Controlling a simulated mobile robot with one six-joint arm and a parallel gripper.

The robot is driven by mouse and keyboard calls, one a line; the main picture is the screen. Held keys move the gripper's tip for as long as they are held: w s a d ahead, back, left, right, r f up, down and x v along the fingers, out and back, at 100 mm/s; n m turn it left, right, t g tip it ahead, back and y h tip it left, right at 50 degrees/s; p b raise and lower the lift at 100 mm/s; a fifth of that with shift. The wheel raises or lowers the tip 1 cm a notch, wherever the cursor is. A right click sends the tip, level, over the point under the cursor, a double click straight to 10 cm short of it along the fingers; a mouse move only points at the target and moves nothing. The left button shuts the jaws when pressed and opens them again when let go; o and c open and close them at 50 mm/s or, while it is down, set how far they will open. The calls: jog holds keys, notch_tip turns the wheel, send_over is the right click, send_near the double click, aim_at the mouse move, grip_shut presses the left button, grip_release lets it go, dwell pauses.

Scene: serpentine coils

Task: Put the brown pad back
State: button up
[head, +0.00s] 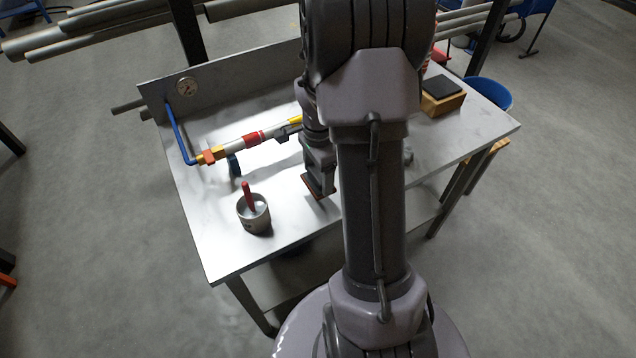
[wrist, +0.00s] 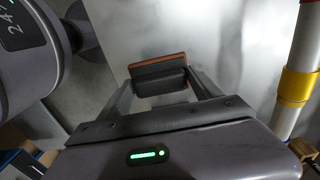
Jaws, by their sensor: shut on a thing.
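My gripper (head: 324,184) is low over the front middle of the metal bench in the head view. It is shut on the brown pad (head: 311,187), a thin reddish-brown piece whose edge shows at the fingertips. In the wrist view the pad (wrist: 157,62) shows as a brown strip beyond a dark grey block between the fingers of my gripper (wrist: 160,80). The pad appears tilted in the head view. I cannot tell whether it touches the bench. My arm hides part of the bench to the right of the gripper.
A cup (head: 254,220) with a red-handled tool (head: 248,196) stands front left on the bench (head: 215,240). A pipe (head: 236,146) with coloured bands runs behind the gripper. A wooden block (head: 444,103) with a black top (head: 440,84) sits at right. A blue bucket (head: 493,93) is beyond.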

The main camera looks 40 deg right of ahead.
aim_at(318, 182)
notch_tip(318, 182, down, 4)
jog(key=shift+r+b, duration=0.25)
jog(key=shift+b, duration=0.5)
